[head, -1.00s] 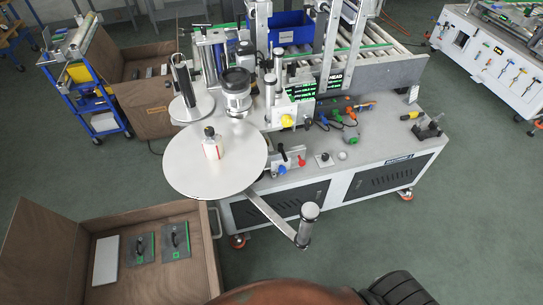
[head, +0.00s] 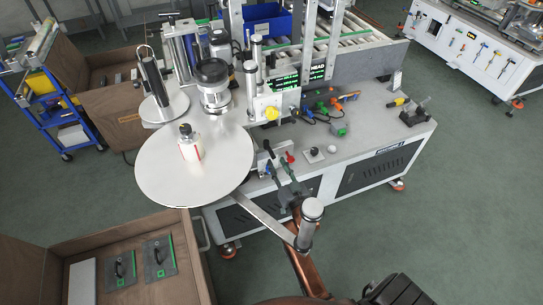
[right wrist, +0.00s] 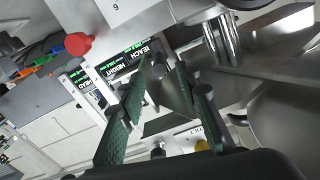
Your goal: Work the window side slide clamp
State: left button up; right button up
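A small light clamp block (head: 262,160) sits at the front edge of the labeller's bench, just right of the big white disc. It has a black handle (head: 268,146) and a red knob (head: 290,158); a blue knob beside it is partly covered by my gripper. My right gripper (head: 281,174) reaches up from below, in front of this block. In the right wrist view its two green-padded fingers (right wrist: 165,105) are apart with nothing gripped. A dark handle-like part (right wrist: 160,70) lies beyond the gap, and a red knob (right wrist: 78,45) is at upper left. Contact cannot be told. My left gripper is not in view.
The white disc (head: 165,175) with a bottle (head: 189,145) on it overhangs the bench front. A metal arm ending in an upright roller (head: 312,212) juts out close to my right arm. A brown crate (head: 60,255) stands at lower left. Floor at right is clear.

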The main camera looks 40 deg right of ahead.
aim_at(272, 154)
jog(key=b+x, duration=0.1)
jog(key=x, duration=0.4)
jog(key=shift+f, duration=0.15)
jog(key=shift+w, duration=0.45)
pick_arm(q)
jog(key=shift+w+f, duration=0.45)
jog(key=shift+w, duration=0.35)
pick_arm(e)
jog(key=shift+c, duration=0.3)
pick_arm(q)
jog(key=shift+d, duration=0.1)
pick_arm(e)
grip_shut()
